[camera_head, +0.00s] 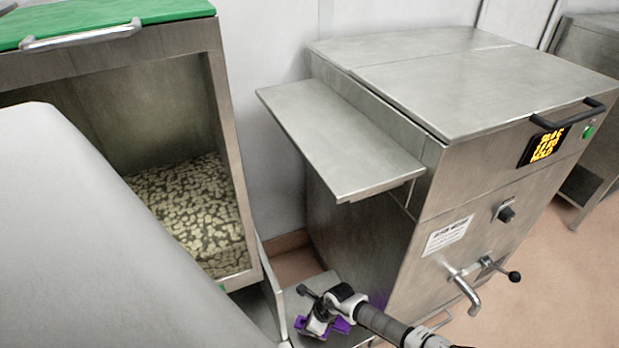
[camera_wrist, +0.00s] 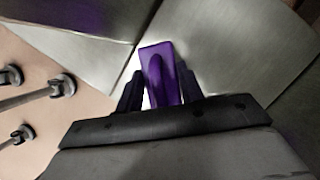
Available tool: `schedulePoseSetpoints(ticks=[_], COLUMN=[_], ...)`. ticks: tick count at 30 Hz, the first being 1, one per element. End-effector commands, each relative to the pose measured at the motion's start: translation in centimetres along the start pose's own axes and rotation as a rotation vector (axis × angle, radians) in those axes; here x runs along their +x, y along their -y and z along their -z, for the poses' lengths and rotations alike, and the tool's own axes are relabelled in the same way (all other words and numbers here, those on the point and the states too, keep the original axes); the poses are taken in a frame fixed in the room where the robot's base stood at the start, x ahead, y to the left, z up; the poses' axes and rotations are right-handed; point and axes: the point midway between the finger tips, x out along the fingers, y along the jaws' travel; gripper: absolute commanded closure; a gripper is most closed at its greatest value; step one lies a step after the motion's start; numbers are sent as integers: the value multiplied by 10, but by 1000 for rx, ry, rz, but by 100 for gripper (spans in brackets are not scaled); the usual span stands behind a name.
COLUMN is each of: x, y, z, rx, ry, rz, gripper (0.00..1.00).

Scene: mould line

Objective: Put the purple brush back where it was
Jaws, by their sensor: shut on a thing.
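The purple brush (camera_wrist: 158,62) is between the two dark fingers of my gripper (camera_wrist: 160,92) in the wrist view, and the fingers are shut on it. In the head view my gripper (camera_head: 322,318) is low at the bottom centre, with parts of the purple brush (camera_head: 340,325) showing around it. It is in front of the lower left side of the steel machine, by a low steel ledge (camera_head: 297,300). Whether the brush touches the ledge or the machine I cannot tell. Much of the brush is hidden by the gripper in the head view.
The steel machine (camera_head: 400,240) has a side shelf (camera_head: 340,140), bare on top, and a tap (camera_head: 468,290) with a lever on its front. A steel bin (camera_head: 232,150) with a green lid and pale pieces inside stands left. Open floor (camera_head: 560,270) lies at right.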

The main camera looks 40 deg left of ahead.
Motion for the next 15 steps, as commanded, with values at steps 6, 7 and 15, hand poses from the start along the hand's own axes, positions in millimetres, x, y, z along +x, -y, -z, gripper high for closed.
schedulePoseSetpoints(ticks=[6, 7, 15], x=[22, 22, 24], y=[1, 1, 1], z=[9, 9, 10], rx=[0, 0, -1], ry=[0, 0, 0], rz=[0, 0, 0], gripper=[91, 91, 91])
